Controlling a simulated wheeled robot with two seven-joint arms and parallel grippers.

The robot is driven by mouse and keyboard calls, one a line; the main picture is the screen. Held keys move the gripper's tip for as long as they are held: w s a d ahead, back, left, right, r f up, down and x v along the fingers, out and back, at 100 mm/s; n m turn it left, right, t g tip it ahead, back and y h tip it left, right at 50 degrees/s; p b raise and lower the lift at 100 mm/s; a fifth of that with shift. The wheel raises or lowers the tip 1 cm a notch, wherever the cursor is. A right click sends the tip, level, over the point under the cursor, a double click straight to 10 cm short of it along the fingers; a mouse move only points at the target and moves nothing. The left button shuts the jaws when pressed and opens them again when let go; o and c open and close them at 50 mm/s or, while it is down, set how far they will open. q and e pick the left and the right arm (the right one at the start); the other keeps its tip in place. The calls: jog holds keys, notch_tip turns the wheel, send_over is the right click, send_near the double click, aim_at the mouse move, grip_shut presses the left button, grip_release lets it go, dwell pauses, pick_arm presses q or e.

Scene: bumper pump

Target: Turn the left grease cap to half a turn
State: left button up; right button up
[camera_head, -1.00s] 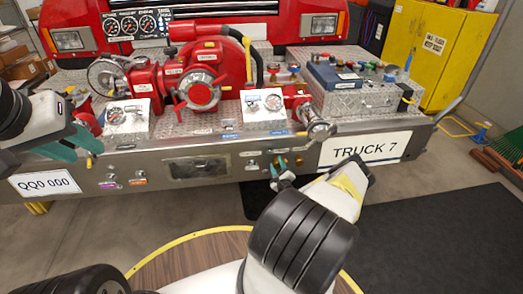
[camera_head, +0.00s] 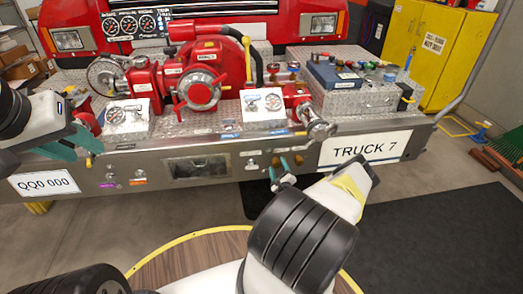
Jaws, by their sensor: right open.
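Two small brown caps sit side by side on the front face of the bumper, left of the TRUCK 7 plate. I take the left one (camera_head: 283,162) to be the left grease cap; the other (camera_head: 299,159) is just right of it. Any turn mark on them is too small to read. My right gripper (camera_head: 283,178) has teal fingers and is open and empty, just below and in front of the left cap, apart from it. My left gripper (camera_head: 80,147) is at the far left before the bumper, its two teal fingers apart and nothing seen between them.
The steel bumper (camera_head: 230,165) carries a red pump (camera_head: 200,85), two white gauge panels and a silver-capped outlet (camera_head: 319,128) above the caps. The TRUCK 7 plate (camera_head: 363,149) is to the right. The floor between is clear.

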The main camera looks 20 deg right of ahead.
jog(key=v, duration=0.6)
dwell(0.4)
